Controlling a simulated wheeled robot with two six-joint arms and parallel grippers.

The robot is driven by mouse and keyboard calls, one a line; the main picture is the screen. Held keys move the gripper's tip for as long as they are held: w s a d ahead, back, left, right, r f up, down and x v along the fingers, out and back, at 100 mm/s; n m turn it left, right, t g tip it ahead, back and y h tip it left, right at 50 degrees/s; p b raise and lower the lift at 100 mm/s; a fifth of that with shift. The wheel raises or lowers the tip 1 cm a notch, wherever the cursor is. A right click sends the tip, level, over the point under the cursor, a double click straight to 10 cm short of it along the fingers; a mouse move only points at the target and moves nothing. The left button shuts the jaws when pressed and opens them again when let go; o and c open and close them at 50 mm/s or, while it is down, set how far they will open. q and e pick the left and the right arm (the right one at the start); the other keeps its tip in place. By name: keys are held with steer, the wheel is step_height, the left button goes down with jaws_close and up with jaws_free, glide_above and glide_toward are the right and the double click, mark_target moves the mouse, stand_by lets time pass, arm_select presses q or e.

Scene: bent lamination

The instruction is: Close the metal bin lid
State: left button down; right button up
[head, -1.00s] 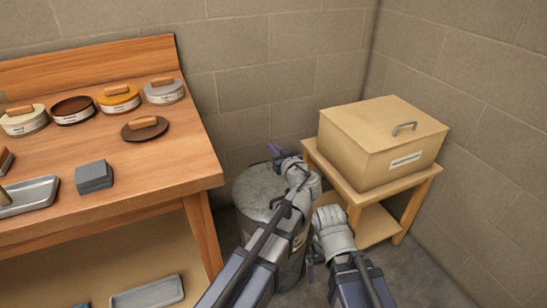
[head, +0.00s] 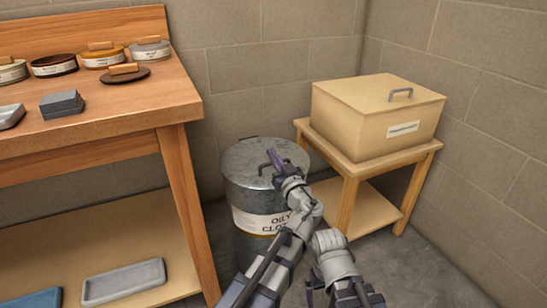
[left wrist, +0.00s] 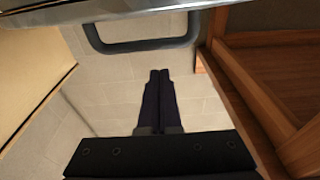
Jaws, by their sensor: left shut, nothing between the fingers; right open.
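The metal bin (head: 243,222) is a grey drum with a white label reading "OILY CLOT…", the rest hidden by my left arm. Its round grey lid (head: 240,160) lies flat across the top, with no gap visible along the part of the rim that shows. The lid's dark handle (head: 265,169) is just left of my left gripper (head: 274,160), which is shut and empty above the lid. In the left wrist view the shut fingers (left wrist: 159,85) point away below the handle (left wrist: 140,46), apart from it in the picture. My right gripper (head: 310,292) is low, right of the bin, partly hidden.
A wooden workbench (head: 110,128) with several round tins stands left of the bin. A small wooden stand (head: 345,175) holding a tan box (head: 375,125) is on the right. Block walls close off the back. Some grey floor is clear at the lower right.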

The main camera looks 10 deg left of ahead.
arm_select(q)
steer(key=f, duration=0.1)
steer(key=f+b, duration=0.2)
steer(key=shift+s+d+f, duration=0.15)
steer(key=shift+s+d, duration=0.05)
steer(key=shift+s, duration=0.1)
steer(key=shift+s+d+f+b, duration=0.15)
steer(key=shift+s+f+b, duration=0.15)
steer(key=shift+b, duration=0.25)
arm_select(e)
steer(key=shift+s+d+f, duration=0.15)
steer(key=shift+s+f, duration=0.1)
steer(key=shift+f, duration=0.7)
steer(key=shift+s+d+f, duration=0.15)
steer(key=shift+s+f, duration=0.05)
steer(key=shift+f, duration=0.75)
arm_select(q)
steer(key=shift+w+r+p, duration=0.1)
steer(key=shift+r+p, duration=0.7)
steer(key=shift+p, duration=0.1)
step_height(320, 180, up, 9)
steer(key=p, duration=0.8)
steer(key=shift+r+p, duration=0.15)
steer(key=shift+p, duration=0.25)
arm_select(e)
step_height(320, 180, up, 10)
steer(key=shift+r, duration=0.15)
